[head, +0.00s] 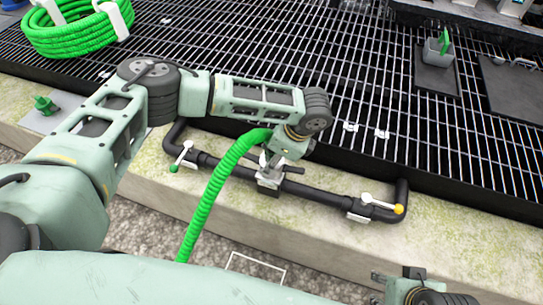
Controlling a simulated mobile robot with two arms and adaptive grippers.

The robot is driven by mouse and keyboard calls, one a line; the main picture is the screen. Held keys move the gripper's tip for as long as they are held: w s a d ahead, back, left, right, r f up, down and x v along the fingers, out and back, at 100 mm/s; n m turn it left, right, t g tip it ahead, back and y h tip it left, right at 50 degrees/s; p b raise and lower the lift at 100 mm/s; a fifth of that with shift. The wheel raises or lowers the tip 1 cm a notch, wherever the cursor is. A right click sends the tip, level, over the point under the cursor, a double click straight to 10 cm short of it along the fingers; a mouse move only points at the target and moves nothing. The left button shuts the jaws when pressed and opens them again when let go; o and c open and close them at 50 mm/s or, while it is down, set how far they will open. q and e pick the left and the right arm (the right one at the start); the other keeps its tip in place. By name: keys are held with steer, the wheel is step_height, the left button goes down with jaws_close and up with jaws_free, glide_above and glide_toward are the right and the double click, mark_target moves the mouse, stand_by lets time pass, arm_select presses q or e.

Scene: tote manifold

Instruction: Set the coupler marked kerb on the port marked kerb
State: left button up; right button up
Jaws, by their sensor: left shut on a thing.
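The black manifold pipe (325,199) runs along the concrete ledge. It has a valve lever with a green tip (182,156) at its left and one with a yellow tip (382,204) at its right. A pale metal fitting (268,183) sits at its middle. My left gripper (274,168) is right above this fitting, shut on the end of the green hose (212,190). The coupler is mostly hidden by the gripper, and I cannot tell whether it touches the fitting. No kerb marking is readable. My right gripper (389,287) is partly visible at the bottom right, its jaws unclear.
A coiled green hose (75,38) lies on the black grating (370,85) at the upper left. A green fitting (45,105) stands on a plate at the left. A grey cup with a green piece (437,52) stands at the upper right. The central grating is mostly clear.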

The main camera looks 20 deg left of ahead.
arm_select(q)
steer(key=o, duration=1.6)
steer(key=v, duration=1.2)
steer(key=shift+r, duration=0.1)
